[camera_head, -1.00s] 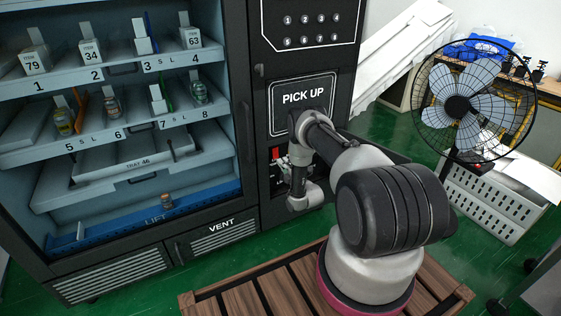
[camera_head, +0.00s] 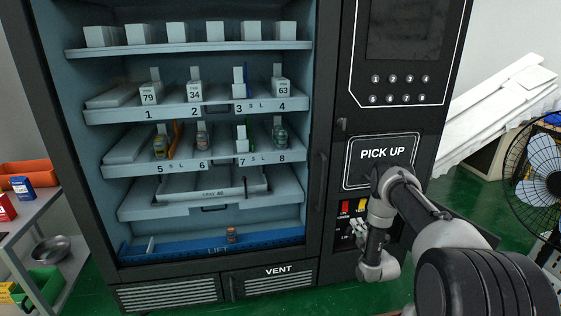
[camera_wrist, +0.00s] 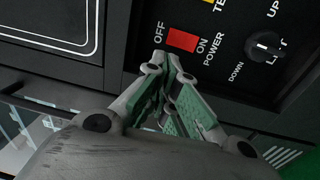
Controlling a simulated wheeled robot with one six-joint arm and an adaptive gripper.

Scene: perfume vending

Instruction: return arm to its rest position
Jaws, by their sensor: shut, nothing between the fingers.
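My gripper (camera_wrist: 168,72) is shut and empty in the wrist view, its green-padded fingers meeting in front of the control panel (camera_wrist: 228,62). A red power switch (camera_wrist: 182,40) is just beyond the fingertips, and a black lift knob (camera_wrist: 265,46) is to the right. I cannot tell whether the fingertips touch the panel. In the head view my gripper (camera_head: 357,231) is small, low in front of the vending machine (camera_head: 327,130), below the pick-up door (camera_head: 362,165). My arm is bent and extended toward the panel.
Shelves above hold several bottles and boxes. A fan (camera_head: 541,165) stands at the far right. A side table (camera_head: 45,212) with bins is at the left.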

